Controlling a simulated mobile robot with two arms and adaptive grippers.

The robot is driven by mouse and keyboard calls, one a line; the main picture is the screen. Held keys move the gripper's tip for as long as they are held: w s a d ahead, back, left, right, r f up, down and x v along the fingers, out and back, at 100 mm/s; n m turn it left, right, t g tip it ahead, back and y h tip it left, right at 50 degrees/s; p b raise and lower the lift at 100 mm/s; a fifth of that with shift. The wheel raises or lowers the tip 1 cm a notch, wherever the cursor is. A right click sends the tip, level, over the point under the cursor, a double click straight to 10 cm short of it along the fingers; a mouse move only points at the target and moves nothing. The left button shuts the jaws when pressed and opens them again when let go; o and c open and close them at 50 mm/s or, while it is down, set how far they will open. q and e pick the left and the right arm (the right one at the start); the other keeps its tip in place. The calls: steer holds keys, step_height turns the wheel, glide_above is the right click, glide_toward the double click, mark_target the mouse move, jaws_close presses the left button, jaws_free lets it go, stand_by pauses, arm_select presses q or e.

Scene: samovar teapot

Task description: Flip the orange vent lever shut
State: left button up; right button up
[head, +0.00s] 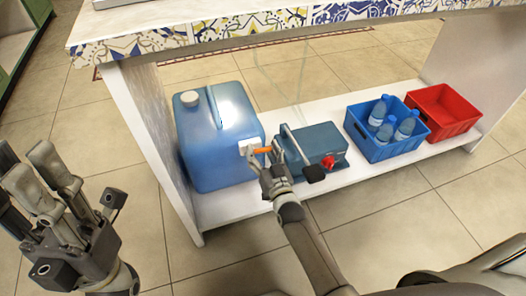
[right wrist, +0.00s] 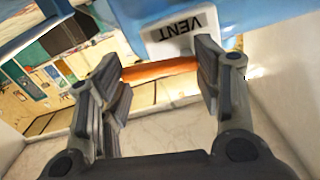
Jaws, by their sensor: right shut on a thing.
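The orange vent lever (head: 263,150) sticks out beside a white plate (head: 250,147) on the blue water container (head: 218,135). In the right wrist view, the lever (right wrist: 160,70) lies across between my fingers, just below the white VENT label (right wrist: 180,28). My right gripper (head: 270,157) is at the lever and shut on it, with a finger at each end of the visible orange part. Its fingers (right wrist: 163,82) hide the lever's ends. My left gripper (head: 35,165) is at the left, away from the container and empty. Its finger gap is unclear.
A blue-grey box with a handle and a red knob (head: 328,162) stands close to the right gripper. Further right are a blue crate (head: 365,145) with bottles and a red crate (head: 440,108). They stand on a white shelf (head: 225,208) under a tiled counter (head: 250,28).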

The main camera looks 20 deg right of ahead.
steer(key=shift+r+n+p, duration=0.3)
steer(key=shift+n+p, duration=0.2)
steer(key=shift+p, duration=0.3)
steer(key=shift+n, duration=0.3)
steer(key=shift+f, duration=0.1)
steer(key=o, duration=1)
steer(key=s, duration=1.2)
steer(key=shift+d, duration=0.15)
